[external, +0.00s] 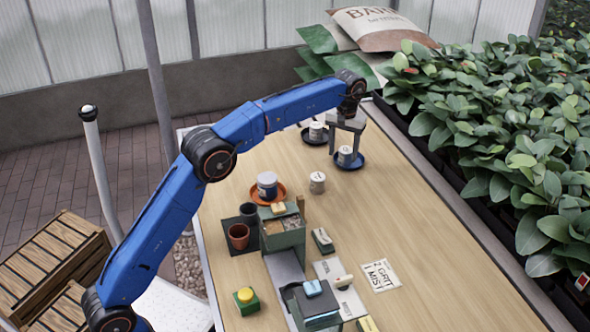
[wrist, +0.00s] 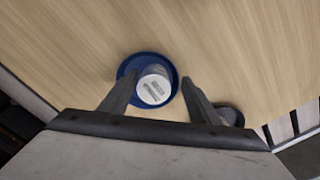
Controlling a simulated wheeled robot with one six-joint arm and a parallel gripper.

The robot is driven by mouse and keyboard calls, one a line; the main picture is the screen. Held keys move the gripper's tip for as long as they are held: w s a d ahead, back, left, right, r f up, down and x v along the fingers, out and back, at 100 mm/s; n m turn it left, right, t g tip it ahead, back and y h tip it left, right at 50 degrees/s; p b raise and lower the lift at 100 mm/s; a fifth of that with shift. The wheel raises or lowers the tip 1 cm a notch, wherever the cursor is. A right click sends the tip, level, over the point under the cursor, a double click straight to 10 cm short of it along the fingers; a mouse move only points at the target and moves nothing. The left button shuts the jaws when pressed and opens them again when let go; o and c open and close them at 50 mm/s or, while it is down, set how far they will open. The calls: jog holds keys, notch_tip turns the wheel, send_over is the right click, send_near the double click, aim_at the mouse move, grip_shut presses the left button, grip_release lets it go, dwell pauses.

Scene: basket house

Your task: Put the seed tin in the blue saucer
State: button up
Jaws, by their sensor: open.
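A small grey-white tin (external: 345,154) stands in the blue saucer (external: 357,165) at the far end of the table. In the wrist view the tin (wrist: 154,88) shows a white printed top and sits inside the rim of the blue saucer (wrist: 169,69). My gripper (external: 345,149) points down over the saucer, its fingers on either side of the tin. In the wrist view my gripper (wrist: 158,77) is open, with gaps between fingers and tin. Similar tins stand elsewhere; the labels are too small to read, so which is the seed tin is unclear.
Another tin (external: 316,131) stands on a dark saucer (external: 308,141) close by on the left. A pale tin (external: 317,182) stands on bare wood. A larger tin (external: 267,184) sits on an orange saucer (external: 255,196). Dense plants (external: 490,130) border the right edge. The table's right side is mostly clear.

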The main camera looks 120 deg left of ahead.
aim_at(346, 149)
notch_tip(346, 149, up, 7)
jog(key=shift+r, duration=0.3)
dwell(0.7)
